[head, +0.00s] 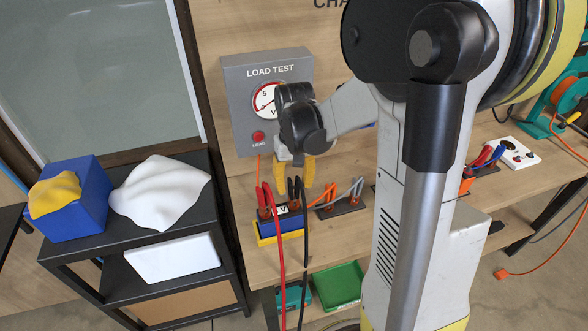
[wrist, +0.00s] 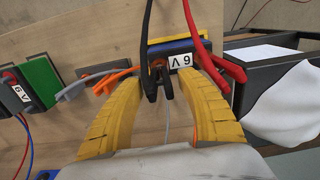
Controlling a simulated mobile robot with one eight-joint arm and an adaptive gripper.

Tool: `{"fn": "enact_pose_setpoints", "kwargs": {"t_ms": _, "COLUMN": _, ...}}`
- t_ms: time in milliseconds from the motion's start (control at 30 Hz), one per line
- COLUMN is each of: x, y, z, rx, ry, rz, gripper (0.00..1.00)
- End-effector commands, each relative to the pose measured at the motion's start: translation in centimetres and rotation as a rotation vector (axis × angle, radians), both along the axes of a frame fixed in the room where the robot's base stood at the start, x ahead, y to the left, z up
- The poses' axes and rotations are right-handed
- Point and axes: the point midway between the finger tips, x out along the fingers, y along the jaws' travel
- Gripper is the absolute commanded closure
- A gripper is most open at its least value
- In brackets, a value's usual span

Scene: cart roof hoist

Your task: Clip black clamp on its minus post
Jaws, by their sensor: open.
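The black clamp (wrist: 151,84) is on the end of a black cable, between the two yellow fingers of my gripper (wrist: 163,75) in the wrist view. My gripper is open, with a finger on either side and gaps to the clamp. The clamp is beside a copper-coloured post (wrist: 160,62) of the blue battery (wrist: 181,48) labelled 6 V; I cannot tell whether its jaws grip that post. In the head view, my gripper (head: 294,180) points down over the battery (head: 281,225), close to the black clamp (head: 298,191). The polarity marks are not readable.
The red clamp (head: 264,199) is at the battery's left post, its cable hanging off the bench front. A LOAD TEST meter (head: 244,110) stands behind. Grey clamps (head: 346,192) are on the right. A dark shelf (head: 150,245) with a white cloth (head: 160,195) stands left.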

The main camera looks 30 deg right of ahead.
Motion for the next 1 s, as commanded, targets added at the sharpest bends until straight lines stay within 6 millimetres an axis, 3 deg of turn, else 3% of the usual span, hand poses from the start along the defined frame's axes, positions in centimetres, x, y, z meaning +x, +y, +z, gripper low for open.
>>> {"fn": "enact_pose_setpoints", "kwargs": {"t_ms": 200, "x": -0.1, "y": 0.0, "z": 5.0, "rx": 0.000, "ry": 0.000, "rz": 0.000, "gripper": 0.55}}
{"fn": "enact_pose_setpoints", "kwargs": {"t_ms": 400, "x": 0.0, "y": 0.0, "z": 8.5, "rx": 0.000, "ry": 0.000, "rz": 0.000, "gripper": 0.55}}
{"fn": "enact_pose_setpoints", "kwargs": {"t_ms": 600, "x": -0.1, "y": 0.0, "z": 9.7, "rx": 0.000, "ry": 0.000, "rz": 0.000, "gripper": 0.55}}
{"fn": "enact_pose_setpoints", "kwargs": {"t_ms": 1000, "x": 0.0, "y": 0.0, "z": 9.7, "rx": 0.000, "ry": 0.000, "rz": 0.000, "gripper": 0.55}}
